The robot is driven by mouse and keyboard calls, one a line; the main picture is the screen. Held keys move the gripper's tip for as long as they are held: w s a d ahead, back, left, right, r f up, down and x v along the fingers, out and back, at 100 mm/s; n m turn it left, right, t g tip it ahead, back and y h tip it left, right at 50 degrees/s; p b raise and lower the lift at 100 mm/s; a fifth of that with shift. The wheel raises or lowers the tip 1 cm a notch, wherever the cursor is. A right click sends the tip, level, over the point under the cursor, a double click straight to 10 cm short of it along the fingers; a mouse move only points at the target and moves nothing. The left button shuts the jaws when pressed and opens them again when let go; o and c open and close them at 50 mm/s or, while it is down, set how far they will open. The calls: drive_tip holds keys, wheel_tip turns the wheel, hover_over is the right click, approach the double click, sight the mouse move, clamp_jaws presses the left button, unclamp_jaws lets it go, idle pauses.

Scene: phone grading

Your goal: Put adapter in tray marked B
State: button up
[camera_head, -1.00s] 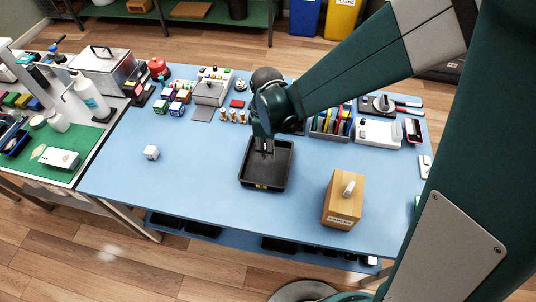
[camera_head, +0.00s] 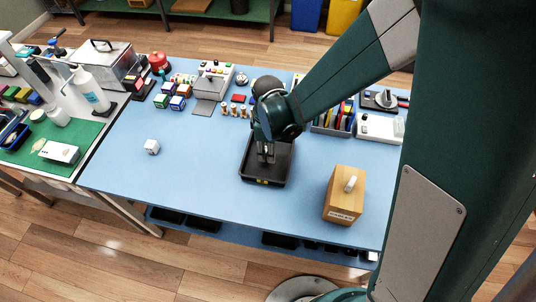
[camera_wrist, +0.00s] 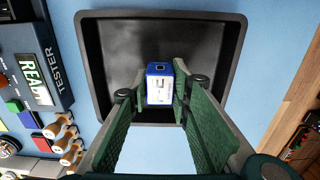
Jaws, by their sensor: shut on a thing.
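My gripper (camera_head: 266,156) is over the black tray (camera_head: 246,168) on the blue table. In the wrist view my gripper (camera_wrist: 155,95) is shut on the adapter (camera_wrist: 159,88), a small block with a blue end and a white face. The adapter is between both fingers and appears inside the outline of the tray (camera_wrist: 110,60). Whether it touches the tray floor I cannot tell. In the head view the adapter is too small to make out. The tray has a small yellow label on its near wall; its letter is not readable.
A wooden box (camera_head: 342,200) with a white piece on top stands to the right of the tray. A white cube (camera_head: 152,147) lies to the left. Coloured blocks (camera_head: 177,103) and a tester (camera_wrist: 32,68) stand at the back. The table's left front is clear.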

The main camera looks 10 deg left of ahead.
drive_tip(key=shift+f, duration=0.9)
drive_tip(key=shift+f, duration=0.1)
drive_tip(key=o, duration=0.8)
drive_tip(key=shift+r+p, duration=0.8)
drive_tip(key=shift+r, duration=5.35)
